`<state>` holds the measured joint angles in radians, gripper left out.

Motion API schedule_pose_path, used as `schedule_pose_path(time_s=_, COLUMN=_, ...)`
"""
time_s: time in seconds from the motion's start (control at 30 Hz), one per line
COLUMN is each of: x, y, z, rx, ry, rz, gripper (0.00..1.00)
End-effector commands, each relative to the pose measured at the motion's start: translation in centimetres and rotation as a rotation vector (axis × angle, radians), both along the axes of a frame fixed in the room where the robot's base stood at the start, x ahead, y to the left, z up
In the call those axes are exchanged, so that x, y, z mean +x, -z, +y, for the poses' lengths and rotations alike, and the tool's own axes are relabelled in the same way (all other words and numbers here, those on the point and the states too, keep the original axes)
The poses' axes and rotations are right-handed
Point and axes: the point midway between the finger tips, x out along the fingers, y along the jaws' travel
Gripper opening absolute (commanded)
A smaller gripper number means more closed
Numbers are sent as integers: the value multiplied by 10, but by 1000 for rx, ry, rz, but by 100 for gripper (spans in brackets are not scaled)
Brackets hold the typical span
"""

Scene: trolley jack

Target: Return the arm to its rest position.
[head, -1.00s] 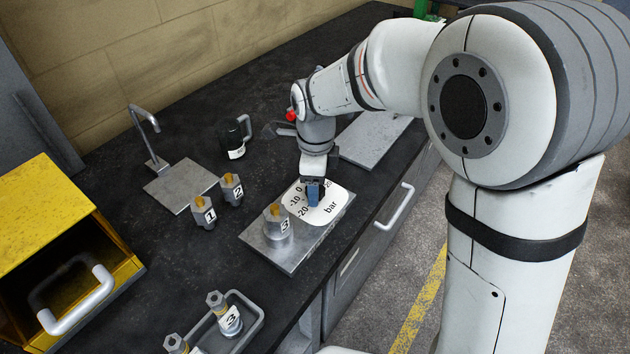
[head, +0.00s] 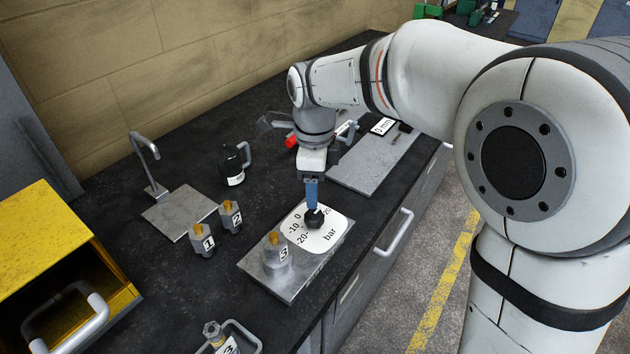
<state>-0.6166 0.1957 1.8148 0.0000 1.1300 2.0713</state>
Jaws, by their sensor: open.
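My gripper (head: 311,192) points down with its blue fingertips just above the dark knob (head: 314,218) of the white dial plate marked "bar" (head: 325,240). It looks open and holds nothing that I can see. Whether a fingertip still touches the knob I cannot tell. My arm (head: 435,65) reaches in from the right over the bench, bent down at the wrist.
Fitting 3 (head: 275,252) stands on the metal plate beside the dial. Fittings 1 (head: 202,240) and 2 (head: 230,217), a tap (head: 149,165) and a black mug (head: 233,165) stand left. A yellow box (head: 45,240) is far left. A grey plate (head: 365,170) lies behind right.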

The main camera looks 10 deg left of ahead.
Motion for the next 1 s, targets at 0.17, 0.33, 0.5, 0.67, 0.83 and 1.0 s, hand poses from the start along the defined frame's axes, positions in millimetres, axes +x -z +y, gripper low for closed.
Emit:
schedule_pose_path(time_s=0.17, x=0, y=0, z=0, rx=0, ry=-1, rz=0, gripper=60)
schedule_pose_path(time_s=0.33, x=-1, y=-5, z=-24, rx=8, ry=-78, rz=-13, gripper=60)
schedule_pose_path(time_s=0.5, x=-12, y=-15, z=-85, rx=16, ry=-318, rz=-54, gripper=60)
schedule_pose_path(time_s=0.67, x=-33, y=-18, z=-145, rx=3, ry=-592, rz=-101, gripper=60)
schedule_pose_path(time_s=0.83, x=-65, y=-15, z=-199, rx=-35, ry=-882, rz=-146, gripper=60)
schedule_pose_path(time_s=1.0, x=-101, y=-5, z=-241, rx=-94, ry=-1159, rz=-176, gripper=60)
